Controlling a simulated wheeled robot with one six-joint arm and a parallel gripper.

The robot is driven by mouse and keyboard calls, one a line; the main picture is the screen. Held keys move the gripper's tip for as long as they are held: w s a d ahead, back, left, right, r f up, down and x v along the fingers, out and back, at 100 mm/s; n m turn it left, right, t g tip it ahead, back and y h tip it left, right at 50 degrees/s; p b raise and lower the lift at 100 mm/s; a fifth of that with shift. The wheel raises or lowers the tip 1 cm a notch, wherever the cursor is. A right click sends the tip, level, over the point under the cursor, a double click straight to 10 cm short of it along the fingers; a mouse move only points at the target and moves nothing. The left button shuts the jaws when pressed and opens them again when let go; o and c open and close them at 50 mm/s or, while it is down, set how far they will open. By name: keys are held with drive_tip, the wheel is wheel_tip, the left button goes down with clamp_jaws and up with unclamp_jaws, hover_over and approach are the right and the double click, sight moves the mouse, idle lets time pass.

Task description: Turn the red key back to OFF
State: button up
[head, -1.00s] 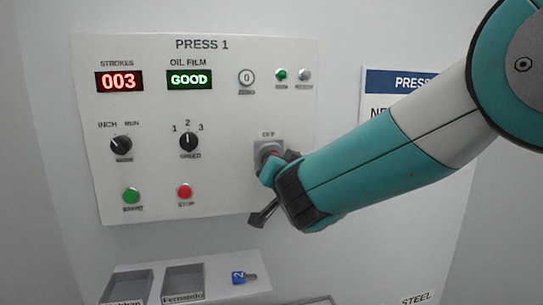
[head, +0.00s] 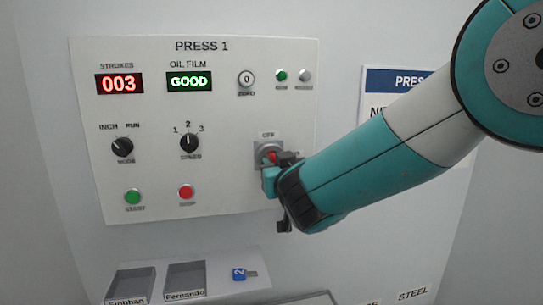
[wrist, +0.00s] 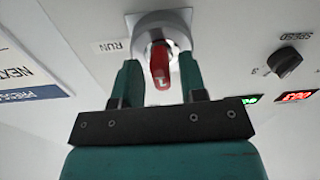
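The red key (wrist: 160,66) sits in the round switch (wrist: 162,28) on the press panel. In the head view the key (head: 271,157) shows as a small red patch on the grey switch plate (head: 262,147), under the OFF label. A RUN label (wrist: 111,47) is beside the switch in the wrist view. My gripper (wrist: 160,78) is open, with one teal finger on each side of the key. Gaps show between the key and both fingers. In the head view my gripper (head: 279,168) partly hides the switch, so I cannot tell the key's exact angle there.
The panel (head: 225,120) also carries a MODE knob (head: 122,147), a SPEED knob (head: 189,143), a green button (head: 133,197) and a red button (head: 186,192). Below, a blue key tagged 2 (head: 239,274) lies beside the Fernando tray (head: 185,266). A PRESS sign (head: 385,82) is behind my arm.

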drive_tip(key=shift+o, duration=0.2)
drive_tip(key=shift+s, duration=0.1)
drive_tip(key=b+v, duration=1)
drive_tip(key=v, duration=0.7)
drive_tip(key=s+d+f+m+g+h, duration=0.2)
drive_tip(key=d+f+g+h, duration=0.1)
drive_tip(key=d+f+g, duration=0.65)
drive_tip(key=s+f+n+g, duration=0.2)
drive_tip(key=s+f+g, duration=0.1)
drive_tip(key=s, duration=0.5)
drive_tip(key=s+d+f+n+g+y, duration=0.1)
drive_tip(key=s+f+n+g, duration=0.1)
drive_tip(key=s+g, duration=0.3)
drive_tip(key=s+f, duration=0.1)
drive_tip(key=s, duration=0.2)
drive_tip(key=shift+s+d+f+y, duration=0.2)
drive_tip(key=shift+s+d+y, duration=0.1)
drive_tip(key=shift+s+d, duration=0.05)
